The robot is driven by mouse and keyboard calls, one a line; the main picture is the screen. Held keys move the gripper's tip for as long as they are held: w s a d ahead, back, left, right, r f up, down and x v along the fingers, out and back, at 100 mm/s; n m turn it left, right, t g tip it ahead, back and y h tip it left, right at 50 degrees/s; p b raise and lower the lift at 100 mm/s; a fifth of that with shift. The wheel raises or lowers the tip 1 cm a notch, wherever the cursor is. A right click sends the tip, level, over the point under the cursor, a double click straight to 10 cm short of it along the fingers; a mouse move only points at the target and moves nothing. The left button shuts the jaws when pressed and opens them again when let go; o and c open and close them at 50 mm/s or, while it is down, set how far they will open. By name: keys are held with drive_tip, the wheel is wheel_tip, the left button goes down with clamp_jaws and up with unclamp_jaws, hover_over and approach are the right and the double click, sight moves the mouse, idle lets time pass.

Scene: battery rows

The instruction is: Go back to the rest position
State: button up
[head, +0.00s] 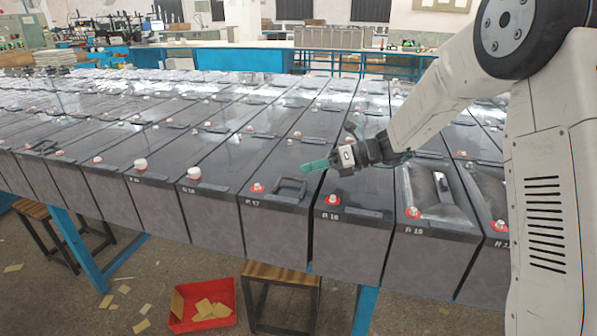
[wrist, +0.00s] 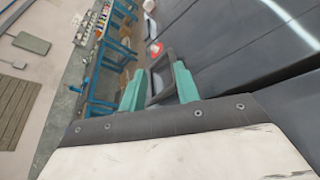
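My gripper (head: 308,167) hangs over the front of the battery rows, near the battery marked 17 (head: 270,209). Its teal fingers also show in the wrist view (wrist: 158,72), spread apart. A dark loop handle (head: 290,188) on that battery stands raised just below and left of the fingers in the head view. In the wrist view the loop (wrist: 153,88) appears between the fingers; I cannot tell whether they touch it. No object is seen held. My arm reaches in from the right.
Dark batteries with red and white caps fill the long table. A red tray (head: 183,325) with yellowish pieces lies on the floor, beside a wooden stool (head: 282,275). Blue benches (head: 240,60) stand behind. The air above the batteries left of my gripper is clear.

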drive_tip(key=shift+v, duration=1.05)
drive_tip(key=s+d+r+n+g+h, duration=0.1)
drive_tip(key=s+r+n+h, duration=0.25)
drive_tip(key=s+n, duration=0.45)
drive_tip(key=s+d+r+n+g+h, duration=0.2)
drive_tip(key=s+r+n, duration=0.2)
drive_tip(key=s, duration=0.7)
drive_tip(key=s+d+n+t+h, duration=0.1)
drive_tip(key=s+d+n+h, duration=0.3)
drive_tip(key=s, duration=0.6)
drive_tip(key=s+d+n+t+h, duration=0.1)
drive_tip(key=s+d+n+h, duration=0.3)
drive_tip(key=s+d+n, duration=0.4)
drive_tip(key=s+f+n, duration=0.1)
drive_tip(key=s+n, duration=0.1)
drive_tip(key=s, duration=0.1)
drive_tip(key=shift+d+t, duration=0.25)
drive_tip(key=shift+t, duration=0.05)
drive_tip(key=shift+d+h, duration=0.1)
drive_tip(key=shift+h, duration=0.15)
